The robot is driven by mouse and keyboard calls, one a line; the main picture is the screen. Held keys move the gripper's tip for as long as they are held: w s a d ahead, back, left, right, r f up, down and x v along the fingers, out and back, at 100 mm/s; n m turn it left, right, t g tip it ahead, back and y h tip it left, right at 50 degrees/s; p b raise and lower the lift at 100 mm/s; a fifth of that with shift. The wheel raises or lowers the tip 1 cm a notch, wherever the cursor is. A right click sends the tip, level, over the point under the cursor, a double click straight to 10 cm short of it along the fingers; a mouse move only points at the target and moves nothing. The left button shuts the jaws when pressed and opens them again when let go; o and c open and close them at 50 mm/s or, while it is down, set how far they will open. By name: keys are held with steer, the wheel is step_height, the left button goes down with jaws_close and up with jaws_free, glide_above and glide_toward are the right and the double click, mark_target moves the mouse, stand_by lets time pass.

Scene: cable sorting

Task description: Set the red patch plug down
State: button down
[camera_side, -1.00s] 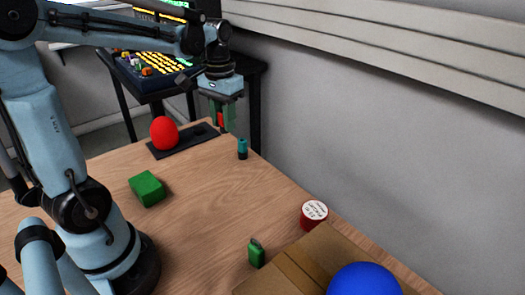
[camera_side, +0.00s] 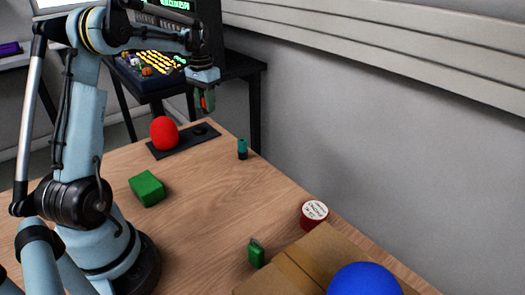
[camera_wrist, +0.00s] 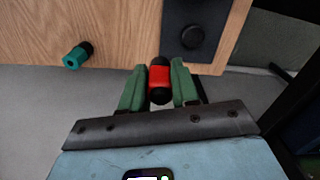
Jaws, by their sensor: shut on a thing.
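The red patch plug (camera_wrist: 159,78), red with black ends, is held between the green fingers of my gripper (camera_wrist: 159,85) in the wrist view. In the side view my gripper (camera_side: 206,101) is raised near the table's far end, and a small bit of the red plug (camera_side: 203,102) shows between its fingers. In the wrist view the plug appears just past the table's edge, with grey floor or wall below.
A dark plate (camera_side: 196,139) carries a red ball (camera_side: 164,133) at the far end. A teal plug (camera_side: 242,148) stands near the right edge. The middle is clear.

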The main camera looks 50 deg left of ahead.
glide_above(198, 129)
step_height(198, 129, down, 4)
steer(key=shift+w+a+r, duration=0.1)
steer(key=shift+r, duration=0.1)
steer(key=shift+f, duration=1.95)
steer(key=shift+f, duration=0.15)
steer(key=c, duration=0.8)
jaws_free()
steer(key=shift+c, duration=0.2)
